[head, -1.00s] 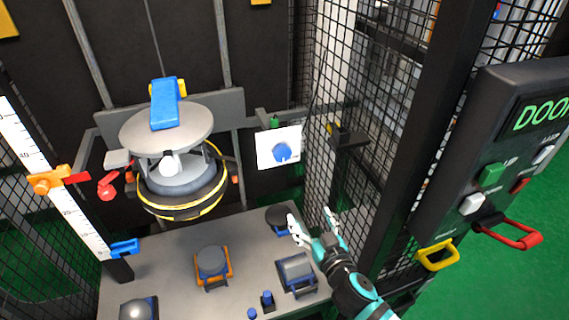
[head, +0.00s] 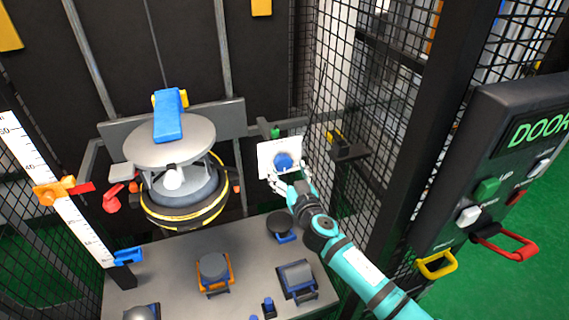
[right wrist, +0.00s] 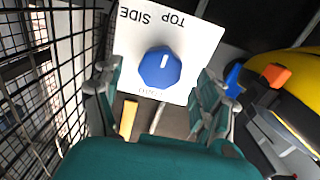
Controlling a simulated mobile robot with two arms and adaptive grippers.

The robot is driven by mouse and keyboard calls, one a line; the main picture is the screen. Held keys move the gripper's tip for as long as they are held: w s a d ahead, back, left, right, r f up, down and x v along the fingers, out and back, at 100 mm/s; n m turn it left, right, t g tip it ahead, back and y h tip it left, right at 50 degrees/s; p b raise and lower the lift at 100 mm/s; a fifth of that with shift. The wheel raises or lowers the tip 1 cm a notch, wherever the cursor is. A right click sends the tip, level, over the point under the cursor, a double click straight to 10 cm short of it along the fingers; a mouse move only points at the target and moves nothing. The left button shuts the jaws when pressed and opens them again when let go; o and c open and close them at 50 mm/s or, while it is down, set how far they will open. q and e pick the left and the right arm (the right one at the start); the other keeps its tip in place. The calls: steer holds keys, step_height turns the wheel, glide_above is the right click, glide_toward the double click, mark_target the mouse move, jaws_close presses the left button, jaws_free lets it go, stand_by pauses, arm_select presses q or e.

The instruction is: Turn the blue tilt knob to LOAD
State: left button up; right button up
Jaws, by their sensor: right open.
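The blue tilt knob (head: 284,160) sits on a white panel (head: 266,156) at the back of the cell. In the right wrist view the knob (right wrist: 159,70) is faceted, with a short white mark pointing up the picture. The white panel (right wrist: 135,40) reads SIDE and TOP upside down above it; small lettering below it is hard to read. My right gripper (head: 282,180) is open just in front of the panel's lower part. In the right wrist view its fingers (right wrist: 160,92) stand apart on both sides below the knob, with nothing between them. My left gripper is not in view.
A round drum with a yellow band (head: 185,215) and a blue-topped disc (head: 200,140) stand left of the panel. Mesh fencing (head: 390,90) is close on the right. A grey table (head: 180,262) with several fixtures lies below. A door control box (head: 490,150) is at far right.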

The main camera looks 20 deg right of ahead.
steer(key=shift+w, duration=1.05)
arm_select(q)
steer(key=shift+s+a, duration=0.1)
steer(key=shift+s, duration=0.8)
arm_select(e)
steer(key=shift+w, duration=0.2)
steer(key=shift+c, duration=0.4)
steer(key=c, duration=1.1)
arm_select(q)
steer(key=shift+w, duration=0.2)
